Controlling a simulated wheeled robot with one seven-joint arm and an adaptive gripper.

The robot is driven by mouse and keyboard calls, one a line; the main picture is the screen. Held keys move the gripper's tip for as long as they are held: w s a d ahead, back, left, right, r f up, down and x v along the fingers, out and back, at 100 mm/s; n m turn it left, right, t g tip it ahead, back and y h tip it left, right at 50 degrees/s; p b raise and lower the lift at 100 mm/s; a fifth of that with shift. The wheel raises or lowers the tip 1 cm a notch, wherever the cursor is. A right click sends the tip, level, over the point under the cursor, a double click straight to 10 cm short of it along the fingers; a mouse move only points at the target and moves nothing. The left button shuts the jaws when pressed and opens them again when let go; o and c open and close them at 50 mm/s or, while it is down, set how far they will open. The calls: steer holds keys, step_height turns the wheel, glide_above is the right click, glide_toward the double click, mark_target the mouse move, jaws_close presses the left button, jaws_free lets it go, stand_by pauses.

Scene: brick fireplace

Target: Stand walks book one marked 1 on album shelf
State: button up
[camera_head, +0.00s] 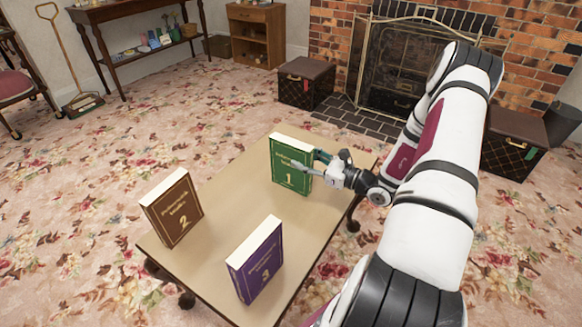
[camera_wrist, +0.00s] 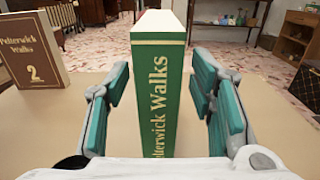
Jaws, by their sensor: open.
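The green book marked 1 (camera_head: 290,170) stands upright at the far end of the low table (camera_head: 222,200). In the wrist view its green spine (camera_wrist: 163,100) reads "Pelterwick Walks". My gripper (camera_head: 309,162) is open around this book, one finger on each side. In the wrist view a gap shows between the book and each finger of the gripper (camera_wrist: 157,92). The brown book marked 2 (camera_head: 172,208) and the purple book marked 3 (camera_head: 256,260) stand upright on the same table. A small wooden shelf unit (camera_head: 252,36) stands by the back wall; I cannot tell whether it is the album shelf.
A dark console table (camera_head: 130,12) with small items stands at the back left. A dark trunk (camera_head: 305,82) and another (camera_head: 513,140) flank the brick fireplace (camera_head: 400,70). Patterned carpet (camera_head: 200,110) lies open between the low table and the back wall.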

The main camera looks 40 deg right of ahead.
mark_target(291, 154)
steer(key=b+x, duration=0.1)
steer(key=x, duration=0.4)
steer(key=shift+a+f+b, duration=0.1)
steer(key=shift+b, duration=0.25)
jaws_close()
